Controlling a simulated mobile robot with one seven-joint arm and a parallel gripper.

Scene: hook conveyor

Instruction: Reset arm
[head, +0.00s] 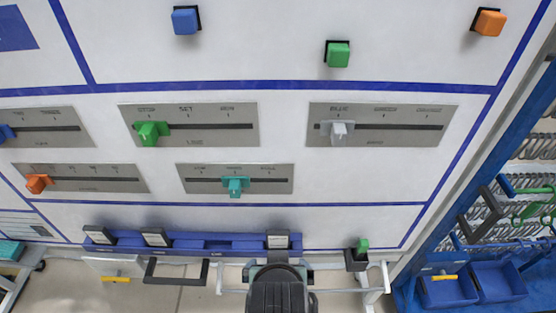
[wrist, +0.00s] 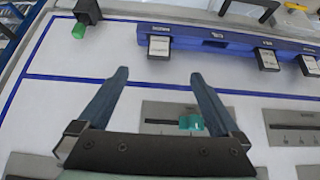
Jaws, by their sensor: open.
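My gripper (wrist: 159,76) is open and empty in the wrist view. Its two blue-grey fingers are spread apart in front of the white panel (wrist: 90,55). The teal slider knob (wrist: 191,123) shows in the gap near the right finger and looks apart from it. In the head view a dark ribbed part of my arm shows at the bottom centre, and the gripper's fingers cannot be made out there.
The panel holds slider plates with a green knob (head: 149,132), a grey knob (head: 339,131) and an orange knob (head: 38,183). Blue (head: 186,20), green (head: 338,54) and orange (head: 488,21) buttons sit above. A blue rack (head: 200,243) runs along the panel's lower edge. Blue bins (head: 447,291) stand right.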

